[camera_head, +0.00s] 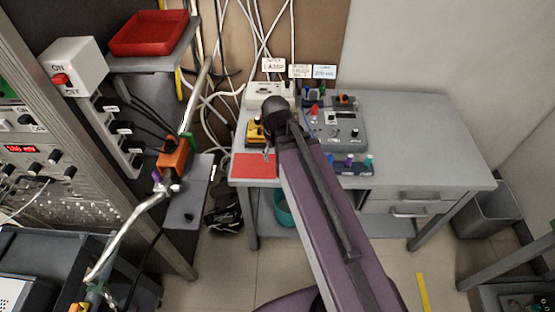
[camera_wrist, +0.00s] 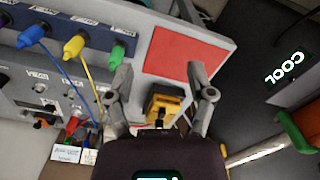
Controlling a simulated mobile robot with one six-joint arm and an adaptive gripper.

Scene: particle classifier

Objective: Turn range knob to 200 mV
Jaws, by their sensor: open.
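A small yellow and black device (camera_head: 256,132) sits near the left end of the grey bench, behind a red sheet (camera_head: 255,166). In the wrist view the yellow device (camera_wrist: 166,103) lies beyond and between my fingers, partly hidden by my gripper body.
A grey control box (camera_head: 343,131) with knobs stands right of my wrist. Blue, yellow and green plugs with cables (camera_wrist: 74,46) are close to my left finger in the wrist view. A white box (camera_head: 270,94) and small signs stand behind. The bench's right part is clear.

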